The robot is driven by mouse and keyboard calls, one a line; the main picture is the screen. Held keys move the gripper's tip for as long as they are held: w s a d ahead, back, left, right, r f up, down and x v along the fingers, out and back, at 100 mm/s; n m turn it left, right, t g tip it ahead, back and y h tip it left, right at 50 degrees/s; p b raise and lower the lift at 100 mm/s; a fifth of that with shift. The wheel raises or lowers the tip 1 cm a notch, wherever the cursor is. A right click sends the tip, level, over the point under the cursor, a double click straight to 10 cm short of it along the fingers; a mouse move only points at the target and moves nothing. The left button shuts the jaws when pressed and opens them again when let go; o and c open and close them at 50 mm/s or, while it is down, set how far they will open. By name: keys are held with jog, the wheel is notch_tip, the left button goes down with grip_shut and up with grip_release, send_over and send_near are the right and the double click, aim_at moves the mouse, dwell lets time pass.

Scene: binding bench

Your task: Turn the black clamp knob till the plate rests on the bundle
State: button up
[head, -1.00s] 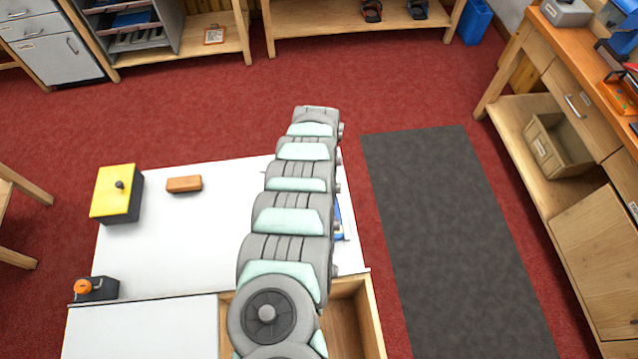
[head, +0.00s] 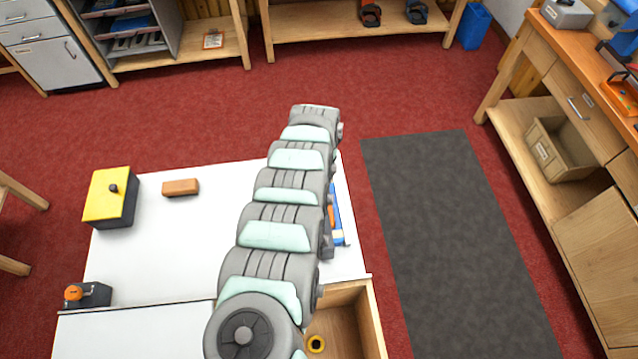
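My arm crosses the middle of the head view and hides a strip of the white bench top (head: 180,250). My gripper is hidden beneath or beyond the arm's far end, so its fingers do not show. At the right edge of the bench, partly behind the arm, a blue item (head: 337,212) shows with orange, pale yellow and dark grey parts beside it. I cannot tell whether it belongs to the clamp. No plate or bundle can be made out.
A brown block (head: 181,187) lies near the bench's back edge. A dark device with an orange knob (head: 73,293) sits at the front left. Right of the bench lies a grey mat (head: 450,240).

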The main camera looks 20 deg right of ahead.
dwell(0.3)
jog(key=o, duration=1.4)
notch_tip(320, 180, up, 11)
jog(key=shift+f+p, duration=0.1)
jog(key=shift+p, duration=0.2)
